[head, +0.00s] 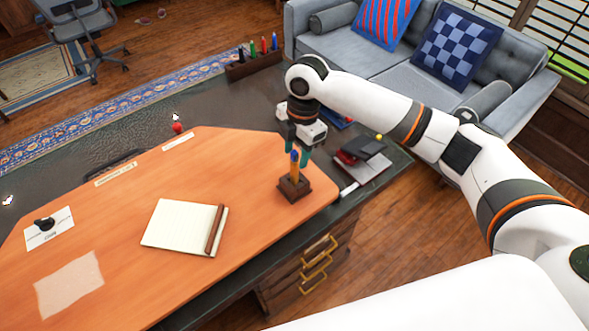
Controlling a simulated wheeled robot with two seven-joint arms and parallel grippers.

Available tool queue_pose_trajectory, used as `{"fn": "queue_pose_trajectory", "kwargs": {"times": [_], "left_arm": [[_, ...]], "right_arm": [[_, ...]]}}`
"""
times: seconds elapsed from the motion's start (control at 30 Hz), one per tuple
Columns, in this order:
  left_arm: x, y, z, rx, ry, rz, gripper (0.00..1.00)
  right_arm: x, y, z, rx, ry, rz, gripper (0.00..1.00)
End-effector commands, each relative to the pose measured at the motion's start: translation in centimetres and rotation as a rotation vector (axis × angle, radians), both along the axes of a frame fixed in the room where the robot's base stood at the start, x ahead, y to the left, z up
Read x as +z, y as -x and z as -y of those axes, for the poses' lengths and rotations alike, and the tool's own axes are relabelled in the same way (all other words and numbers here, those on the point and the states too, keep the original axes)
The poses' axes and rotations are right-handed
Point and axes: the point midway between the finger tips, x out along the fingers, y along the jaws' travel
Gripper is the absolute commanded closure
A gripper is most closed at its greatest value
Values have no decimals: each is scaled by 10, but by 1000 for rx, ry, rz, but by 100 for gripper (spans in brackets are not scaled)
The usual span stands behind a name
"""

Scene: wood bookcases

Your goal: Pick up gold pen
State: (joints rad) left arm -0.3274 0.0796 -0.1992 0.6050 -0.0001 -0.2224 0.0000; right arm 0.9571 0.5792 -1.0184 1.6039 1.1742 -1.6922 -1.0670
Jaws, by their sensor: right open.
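A small dark wooden holder (294,188) stands on the orange desk top near its right end. A pen with a gold-orange body and a blue upper part (295,163) stands upright in it. I take this for the gold pen. My right gripper (298,149) points down from above, its teal fingers open around or just behind the top of the pen. I cannot tell whether they touch it. The wrist hides part of the desk behind. My left gripper is not in view.
A notepad (177,227) with a brown strip along its edge lies left of the holder. Dark books or boxes (361,148) lie to the right. A rack of several coloured pens (253,66) stands at the far edge. A grey sofa (376,65) is behind.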

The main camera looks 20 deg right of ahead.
Motion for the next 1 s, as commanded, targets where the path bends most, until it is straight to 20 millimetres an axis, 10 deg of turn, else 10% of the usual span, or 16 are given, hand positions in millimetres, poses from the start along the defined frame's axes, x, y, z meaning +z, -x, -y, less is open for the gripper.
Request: {"fn": "queue_pose_trajectory", "kwargs": {"times": [0.3, 0.7, 1.0], "left_arm": [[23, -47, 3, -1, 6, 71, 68], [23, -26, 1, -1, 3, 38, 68], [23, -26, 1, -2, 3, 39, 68]], "right_arm": [[-35, 2, -5, -1, 1, -3, 57], [-55, 2, -7, 1, 0, 2, 57], [-54, 2, -6, 1, 0, 2, 100]]}}
